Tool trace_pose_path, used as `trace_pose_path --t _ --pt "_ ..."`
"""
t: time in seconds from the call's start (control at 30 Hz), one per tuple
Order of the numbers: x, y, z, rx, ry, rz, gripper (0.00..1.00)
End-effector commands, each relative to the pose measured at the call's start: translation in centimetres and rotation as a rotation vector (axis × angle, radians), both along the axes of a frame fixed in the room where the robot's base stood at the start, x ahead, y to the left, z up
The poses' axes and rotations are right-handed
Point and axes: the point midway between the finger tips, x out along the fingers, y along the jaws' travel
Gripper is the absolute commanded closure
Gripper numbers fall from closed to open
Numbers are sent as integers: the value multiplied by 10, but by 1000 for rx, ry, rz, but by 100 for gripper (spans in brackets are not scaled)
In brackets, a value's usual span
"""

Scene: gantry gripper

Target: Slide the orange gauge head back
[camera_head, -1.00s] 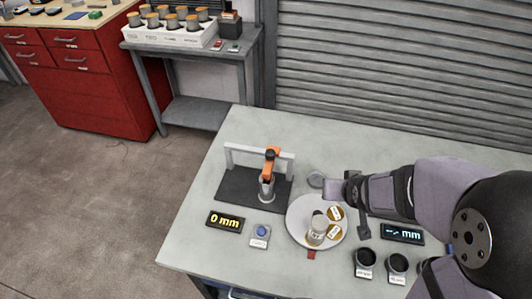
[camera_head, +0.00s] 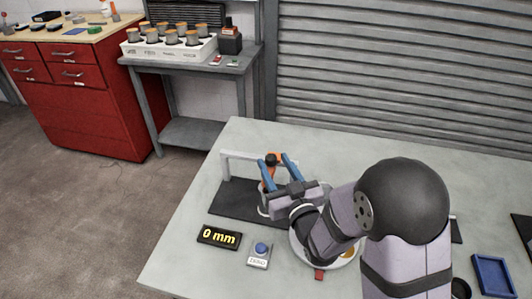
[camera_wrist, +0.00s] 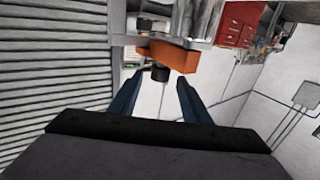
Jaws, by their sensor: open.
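The orange gauge head (camera_head: 270,159) is on the gauge stand, in front of the light grey gantry frame (camera_head: 238,154) on the dark mat (camera_head: 231,201). In the wrist view the orange head (camera_wrist: 175,55) carries a black round part at its end and lies just beyond the fingertips. My gripper (camera_head: 275,163) is open, with its two blue fingers apart near the head. In the wrist view the gripper (camera_wrist: 157,82) has the black part seen between its fingers. I cannot tell whether either finger touches it. My wrist hides much of the stand's lower part.
A display reading "0 mm" (camera_head: 219,237) and a box with a blue button (camera_head: 259,254) stand in front of the mat. My arm covers most of the round plate (camera_head: 300,256). A blue tray (camera_head: 493,274) is at right. The back right of the table is clear.

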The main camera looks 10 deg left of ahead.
Motion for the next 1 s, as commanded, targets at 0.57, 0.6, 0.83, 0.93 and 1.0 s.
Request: trace_pose_path --t 0.57,0.6,0.83,0.93,1.0 --pt "39 26 2 -2 1 1 57" --pt "43 29 2 -1 2 0 57" --pt "57 38 1 -1 2 0 57" --pt "60 40 0 -2 2 0 57" --pt "61 41 0 -2 2 0 57"
